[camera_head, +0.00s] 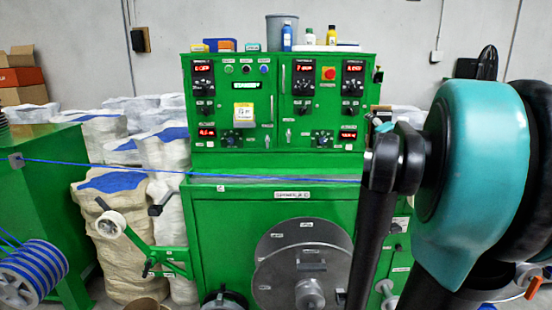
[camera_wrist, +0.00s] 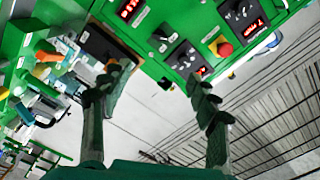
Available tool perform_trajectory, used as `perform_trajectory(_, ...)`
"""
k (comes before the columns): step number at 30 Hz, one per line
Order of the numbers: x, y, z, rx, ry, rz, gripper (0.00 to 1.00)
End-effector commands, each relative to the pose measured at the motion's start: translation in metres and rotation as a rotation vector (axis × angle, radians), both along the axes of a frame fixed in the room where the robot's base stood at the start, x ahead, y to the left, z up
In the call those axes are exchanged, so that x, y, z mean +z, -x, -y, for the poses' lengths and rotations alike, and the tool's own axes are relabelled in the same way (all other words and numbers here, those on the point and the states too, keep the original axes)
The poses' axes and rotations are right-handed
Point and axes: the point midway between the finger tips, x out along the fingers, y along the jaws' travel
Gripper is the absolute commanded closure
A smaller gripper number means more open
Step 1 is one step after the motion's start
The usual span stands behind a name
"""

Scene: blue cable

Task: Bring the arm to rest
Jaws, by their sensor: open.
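My gripper (camera_wrist: 160,80) shows in the wrist view with its two dark fingers spread wide apart. Nothing is held between them; grey wall and part of the green machine show behind the gap. In the head view my arm, with a teal joint and black links, fills the right side. I cannot make out the gripper's fingers there.
A green machine (camera_head: 270,175) with a control panel stands in front of me; its red button (camera_head: 329,74) also shows in the wrist view (camera_wrist: 225,48). A blue cable (camera_head: 120,167) runs across, level with my arm. A cable spool (camera_head: 35,272) is at lower left.

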Motion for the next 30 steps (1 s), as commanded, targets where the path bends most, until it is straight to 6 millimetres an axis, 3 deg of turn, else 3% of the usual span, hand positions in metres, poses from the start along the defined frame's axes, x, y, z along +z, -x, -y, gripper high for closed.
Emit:
perform_trajectory(11,-0.033,0.009,-0.043,0.107,0.081,-0.059,0.40)
perform_trajectory(20,-0.092,0.033,-0.101,0.267,0.207,-0.172,0.40)
perform_trajectory(23,-0.124,0.050,-0.126,0.339,0.269,-0.237,0.40)
perform_trajectory(26,-0.169,0.077,-0.153,0.430,0.352,-0.333,0.40)
perform_trajectory(30,-0.245,0.131,-0.181,0.553,0.493,-0.515,0.40)
